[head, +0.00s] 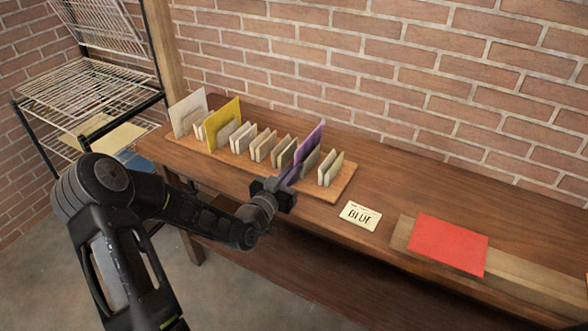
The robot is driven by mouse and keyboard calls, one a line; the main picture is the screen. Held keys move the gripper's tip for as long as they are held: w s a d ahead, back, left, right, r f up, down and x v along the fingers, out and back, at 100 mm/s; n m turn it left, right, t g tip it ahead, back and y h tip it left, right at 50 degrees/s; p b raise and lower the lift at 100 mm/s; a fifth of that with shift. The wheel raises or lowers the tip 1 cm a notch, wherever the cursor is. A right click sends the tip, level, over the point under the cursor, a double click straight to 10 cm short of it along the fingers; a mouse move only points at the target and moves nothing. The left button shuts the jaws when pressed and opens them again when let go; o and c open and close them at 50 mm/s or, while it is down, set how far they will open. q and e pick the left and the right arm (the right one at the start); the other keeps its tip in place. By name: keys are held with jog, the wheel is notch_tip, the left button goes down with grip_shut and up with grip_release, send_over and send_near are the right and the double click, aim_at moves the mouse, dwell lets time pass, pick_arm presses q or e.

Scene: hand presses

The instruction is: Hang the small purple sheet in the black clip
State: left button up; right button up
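The small purple sheet (312,138) stands upright in a slot of the wooden rack (343,185), towards its right end. My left gripper (292,175) is at the rack's front edge, with its fingers at the lower near edge of the purple sheet. Whether the fingers are apart or closed on the sheet is too small to tell. I cannot make out a black clip in this view. My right gripper is not in view.
The rack also holds a white sheet (186,112) and a yellow sheet (224,122) between pale dividers. A wire shelf (85,92) stands left.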

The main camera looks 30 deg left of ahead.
pick_arm(q)
grip_shut()
notch_tip(320, 180, up, 8)
jog(key=p, duration=0.4)
jog(key=shift+f+p, duration=0.25)
jog(key=shift+p, duration=0.15)
jog(key=shift+s, duration=0.15)
jog(key=s, duration=0.6)
jog(key=shift+s, duration=0.35)
dwell(0.3)
jog(key=w+d, duration=0.3)
jog(key=d, duration=0.5)
jog(key=w+d, duration=0.3)
jog(key=d, duration=0.5)
jog(key=shift+w+p, duration=0.3)
jog(key=shift+w, duration=0.05)
